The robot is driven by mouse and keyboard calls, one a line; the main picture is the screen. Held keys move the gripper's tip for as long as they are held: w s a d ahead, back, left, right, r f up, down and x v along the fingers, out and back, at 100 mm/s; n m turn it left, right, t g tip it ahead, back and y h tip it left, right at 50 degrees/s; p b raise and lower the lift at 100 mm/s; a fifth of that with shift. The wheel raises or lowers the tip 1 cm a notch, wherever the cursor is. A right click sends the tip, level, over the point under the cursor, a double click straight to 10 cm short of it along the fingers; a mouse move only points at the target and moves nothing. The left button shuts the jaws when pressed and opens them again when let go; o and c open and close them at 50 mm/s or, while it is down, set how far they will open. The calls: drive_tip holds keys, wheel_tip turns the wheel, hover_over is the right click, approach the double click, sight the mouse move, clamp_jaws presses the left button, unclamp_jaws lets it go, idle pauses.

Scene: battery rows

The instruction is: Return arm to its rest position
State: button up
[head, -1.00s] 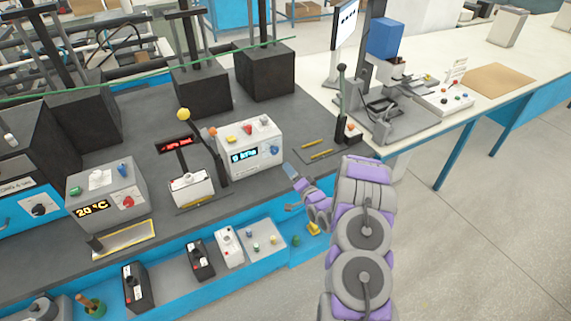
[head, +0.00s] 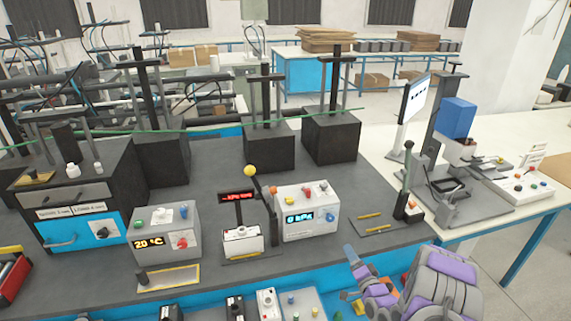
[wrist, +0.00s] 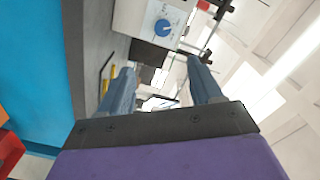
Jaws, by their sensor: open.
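My purple and grey arm (head: 440,285) reaches up from the lower right of the head view, in front of the bench edge. My gripper (head: 350,255) is at its left end, with blue-grey fingers, in front of and below the white kPa box (head: 306,213). In the wrist view the two fingers of my gripper (wrist: 163,88) stand apart with nothing between them that touches either one. A box with a blue knob (wrist: 166,27) shows beyond them. The lower arm links are cut off by the frame.
The grey bench (head: 100,275) carries a 20 °C box (head: 165,230), a yellow-knobbed lever (head: 250,171) and black blocks. A lever stand (head: 408,205) is near its right end. A white table (head: 495,225) with a press stands right. Open floor lies at far right.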

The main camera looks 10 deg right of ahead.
drive_tip(key=w+a+r+n+g, duration=0.2)
drive_tip(key=a+r+n+g, duration=0.1)
drive_tip(key=r+n+g, duration=0.25)
drive_tip(key=s+a+r+n+g+h+b, duration=0.2)
drive_tip(key=s+a+r+g, duration=0.45)
drive_tip(key=s, duration=0.35)
drive_tip(key=s+a+r+n+g, duration=0.1)
drive_tip(key=s+a, duration=0.4)
drive_tip(key=s, duration=0.7)
drive_tip(key=s+a+r+n+g+y, duration=0.1)
drive_tip(key=s+a+r+g, duration=0.3)
drive_tip(key=s, duration=0.8)
drive_tip(key=s+a+r+n+g, duration=0.2)
drive_tip(key=s+a+r, duration=0.3)
drive_tip(key=s, duration=0.7)
drive_tip(key=shift+a+r+g+b, duration=0.25)
drive_tip(key=shift+a+g+b, duration=0.05)
drive_tip(key=shift+g+b, duration=0.1)
